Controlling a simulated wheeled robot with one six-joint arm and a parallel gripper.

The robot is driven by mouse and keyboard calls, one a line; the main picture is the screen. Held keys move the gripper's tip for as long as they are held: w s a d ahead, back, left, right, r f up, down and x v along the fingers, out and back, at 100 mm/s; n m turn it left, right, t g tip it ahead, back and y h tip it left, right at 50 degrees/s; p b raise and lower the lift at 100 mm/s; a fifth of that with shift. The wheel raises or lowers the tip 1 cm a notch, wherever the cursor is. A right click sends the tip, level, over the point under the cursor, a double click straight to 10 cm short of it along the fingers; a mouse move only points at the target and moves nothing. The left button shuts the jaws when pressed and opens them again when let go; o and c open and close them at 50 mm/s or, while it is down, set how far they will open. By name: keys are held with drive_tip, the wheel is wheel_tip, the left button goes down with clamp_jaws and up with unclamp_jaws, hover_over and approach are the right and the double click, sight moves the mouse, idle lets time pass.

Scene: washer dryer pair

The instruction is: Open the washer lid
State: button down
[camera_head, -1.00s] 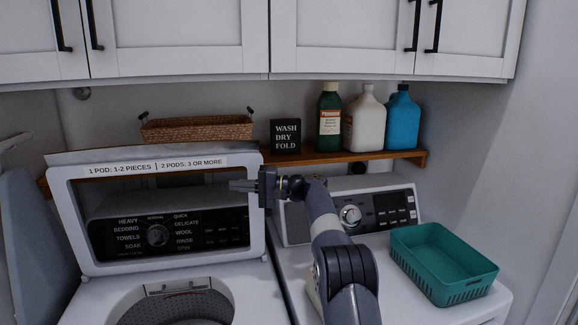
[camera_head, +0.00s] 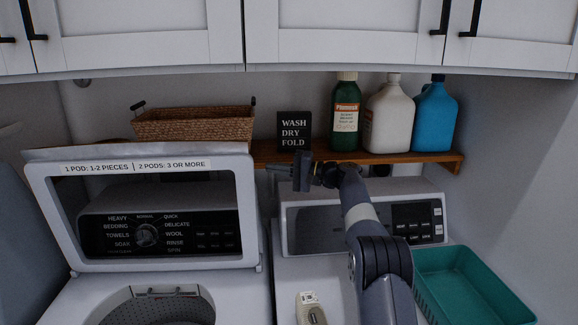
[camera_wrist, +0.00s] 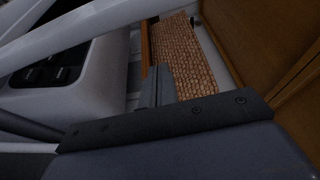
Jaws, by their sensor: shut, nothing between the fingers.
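The washer lid (camera_head: 259,215) stands raised, tilted up at the back of the washer on the left. Its window shows the washer's control panel (camera_head: 146,236) behind it. The washer opening (camera_head: 160,300) with its drum is uncovered below. My gripper (camera_head: 270,168) is shut and empty, pointing left, just right of the lid's upper right corner and in front of the shelf. I see a small gap between the fingertips and the lid in the head view. In the wrist view the closed fingers (camera_wrist: 155,88) point toward the wicker basket, and a white frame crosses the upper left.
A wooden shelf (camera_head: 400,163) holds a wicker basket (camera_head: 195,125), a black sign (camera_head: 294,132), and green (camera_head: 346,118), white (camera_head: 389,115) and blue (camera_head: 434,118) bottles. White cabinets (camera_head: 340,32) hang above. A teal basket (camera_head: 470,285) sits on the dryer at right.

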sight(253, 181)
drive_tip(key=shift+s+a+p, duration=0.25)
drive_tip(key=shift+s+a, duration=0.45)
drive_tip(key=shift+a, duration=0.3)
drive_tip(key=shift+s+a+p, duration=0.25)
drive_tip(key=shift+s+a, duration=0.4)
drive_tip(key=shift+a, duration=0.35)
drive_tip(key=shift+f, duration=0.15)
drive_tip(key=shift+n, duration=0.7)
drive_tip(key=s+b, duration=0.2)
drive_tip(key=b, duration=0.2)
drive_tip(key=s+b, duration=0.2)
drive_tip(key=b, duration=0.2)
drive_tip(key=shift+f+b, duration=0.4)
drive_tip(key=shift+s+b, duration=0.5)
drive_tip(key=shift+b, duration=0.2)
drive_tip(key=shift+s+r+y, duration=0.2)
drive_tip(key=shift+y, duration=0.1)
